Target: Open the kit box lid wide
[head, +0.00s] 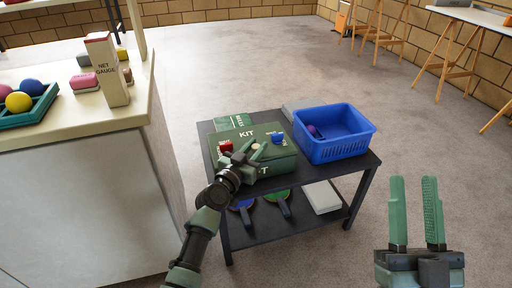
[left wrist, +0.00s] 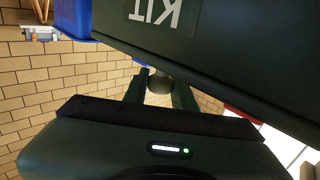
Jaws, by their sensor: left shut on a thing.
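The green kit box (head: 274,167) stands on the black cart's top. Its lid (head: 226,152), lettered KIT, looks shut or nearly so; I cannot see a gap. A red item (head: 226,145) and a blue item (head: 278,138) sit on the lid. My left gripper (head: 250,150) reaches over the box's front. It is shut on a small knob (left wrist: 160,81), seen between the fingers in the left wrist view; the dark green KIT-marked box face (left wrist: 215,35) is just above. My right gripper (head: 416,214) is open and empty, off to the right of the cart.
A blue basket (head: 336,148) holding a purple ball stands right of the box on the cart (head: 355,172). Paddles (head: 279,205) and a white box (head: 322,197) lie on its lower shelf. A counter (head: 85,125) bounds the left. The floor behind is open.

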